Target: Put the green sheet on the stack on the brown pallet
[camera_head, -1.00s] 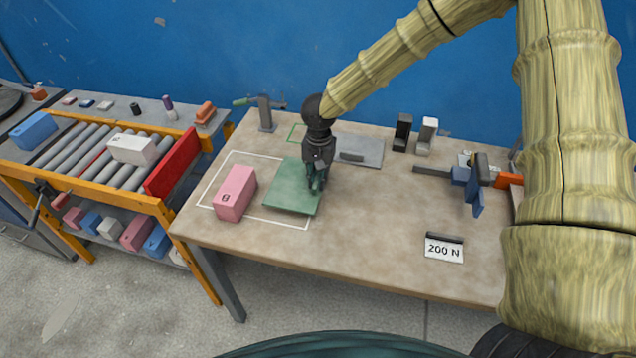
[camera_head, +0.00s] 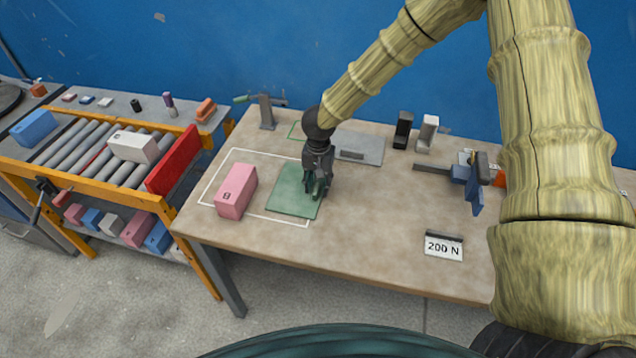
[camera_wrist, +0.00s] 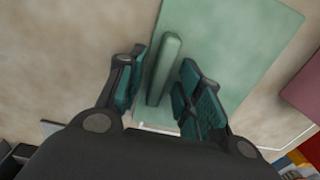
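The green sheet (camera_head: 286,196) lies flat on the workbench beside a pink block, partly over a white outline. In the wrist view the sheet (camera_wrist: 235,40) has a raised green bar (camera_wrist: 164,65) on it. My gripper (camera_head: 315,196) is over the right part of the sheet. In the wrist view my gripper (camera_wrist: 160,98) is open, its teal fingers on both sides of the bar, with gaps showing between fingers and bar. I see no brown pallet and no stack in these frames.
The pink block (camera_head: 236,190) stands close left of the sheet. A grey plate (camera_head: 360,148) lies behind my gripper. A clamp (camera_head: 266,110), a black-and-white block pair (camera_head: 403,130) and a "200 N" sign (camera_head: 444,247) are on the bench. A roller conveyor (camera_head: 90,145) stands left. The bench's front middle is clear.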

